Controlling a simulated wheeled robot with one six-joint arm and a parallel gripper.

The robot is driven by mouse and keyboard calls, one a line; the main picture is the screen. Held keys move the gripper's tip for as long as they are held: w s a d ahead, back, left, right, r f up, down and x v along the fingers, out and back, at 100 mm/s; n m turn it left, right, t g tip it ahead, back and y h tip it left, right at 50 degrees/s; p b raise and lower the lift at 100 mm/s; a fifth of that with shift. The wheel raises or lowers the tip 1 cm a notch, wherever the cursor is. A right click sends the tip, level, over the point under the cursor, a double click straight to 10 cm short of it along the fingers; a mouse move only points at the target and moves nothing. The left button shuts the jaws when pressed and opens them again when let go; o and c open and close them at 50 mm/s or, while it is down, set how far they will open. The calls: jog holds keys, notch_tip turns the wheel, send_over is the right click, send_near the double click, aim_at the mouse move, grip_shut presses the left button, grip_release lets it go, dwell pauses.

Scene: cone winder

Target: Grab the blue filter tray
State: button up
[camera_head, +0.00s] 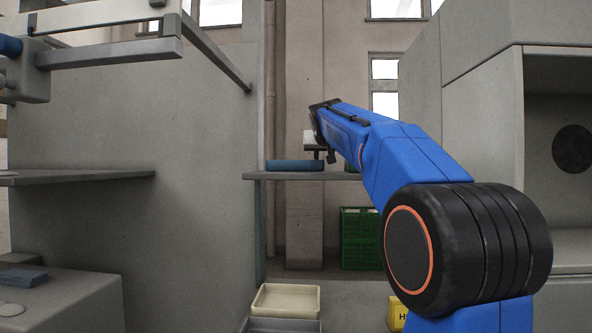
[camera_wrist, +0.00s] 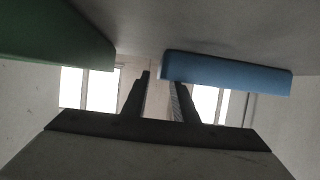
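The blue filter tray (camera_head: 295,165) lies flat on a grey shelf (camera_head: 275,176) in the head view. My gripper (camera_head: 318,153) is at the tray's right end, low over the shelf, partly hidden by its own wrist. In the wrist view the scene appears upside down, and the blue tray (camera_wrist: 230,73) shows at the upper right. My gripper (camera_wrist: 162,80) has its two fingers apart with a gap between them. The right fingertip meets the tray's left end in the picture; I cannot tell if they touch.
A green object (camera_wrist: 50,38) is at the upper left of the wrist view. Below the shelf are a green crate (camera_head: 358,238), a cream tray (camera_head: 286,300) and a yellow block (camera_head: 397,312). Grey machine panels (camera_head: 130,130) stand left, and a grey cabinet (camera_head: 470,90) right.

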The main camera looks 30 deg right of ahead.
jog(key=x, duration=0.5)
grip_shut()
jog(key=shift+r, duration=0.1)
